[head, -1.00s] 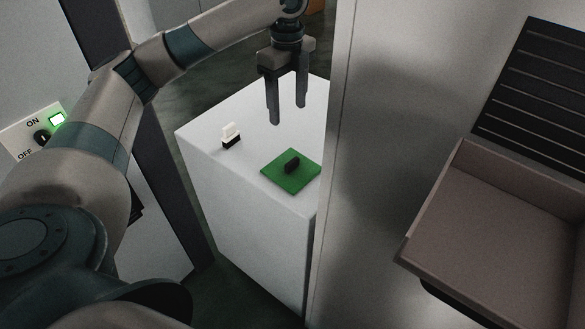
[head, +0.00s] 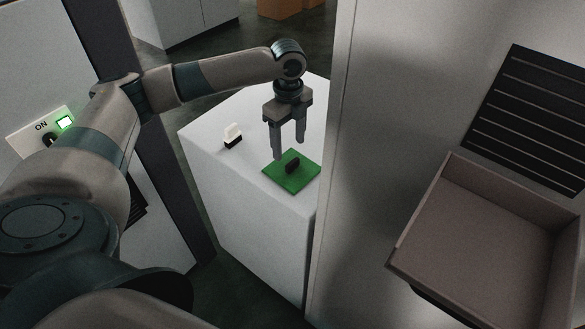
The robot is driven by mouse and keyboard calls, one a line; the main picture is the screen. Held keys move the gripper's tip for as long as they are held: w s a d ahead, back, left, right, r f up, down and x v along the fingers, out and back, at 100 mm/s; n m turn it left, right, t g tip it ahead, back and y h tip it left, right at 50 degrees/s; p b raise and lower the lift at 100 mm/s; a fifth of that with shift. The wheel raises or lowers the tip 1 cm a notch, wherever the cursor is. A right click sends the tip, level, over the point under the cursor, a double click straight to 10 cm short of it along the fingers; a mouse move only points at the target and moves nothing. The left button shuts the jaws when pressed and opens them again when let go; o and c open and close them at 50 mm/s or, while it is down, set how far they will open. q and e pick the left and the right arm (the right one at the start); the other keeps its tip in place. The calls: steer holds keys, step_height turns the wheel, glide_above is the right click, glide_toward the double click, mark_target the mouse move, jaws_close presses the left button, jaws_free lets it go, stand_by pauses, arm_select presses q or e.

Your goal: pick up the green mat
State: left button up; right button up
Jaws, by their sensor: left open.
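The green mat (head: 291,183) is a flat square on top of a white block-shaped stand (head: 240,190). A small black handle-like piece (head: 293,166) stands up from the middle of the mat. My left gripper (head: 289,152) points down with its two fingers apart and empty. Its fingertips show just above and behind the black piece; I cannot tell the exact height gap. My right gripper is not in view.
A small white and black object (head: 233,136) stands on the stand, left of the mat. A tall grey panel (head: 370,150) rises close to the mat's right. A brown open tray (head: 480,245) is at the right. A switch plate with a lit green light (head: 64,122) is at the left.

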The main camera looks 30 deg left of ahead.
mark_target(292, 161)
arm_select(q)
steer(key=shift+d+f+p, duration=0.2)
steer(key=shift+f+p, duration=0.35)
steer(key=shift+p, duration=0.1)
steer(key=f, duration=0.1)
steer(key=f+p, duration=0.1)
steer(key=f, duration=0.1)
steer(key=shift+d+p, duration=0.25)
steer(key=shift+p, duration=0.05)
steer(key=shift+f, duration=0.55)
steer(key=c, duration=1.4)
steer(key=shift+r, duration=0.15)
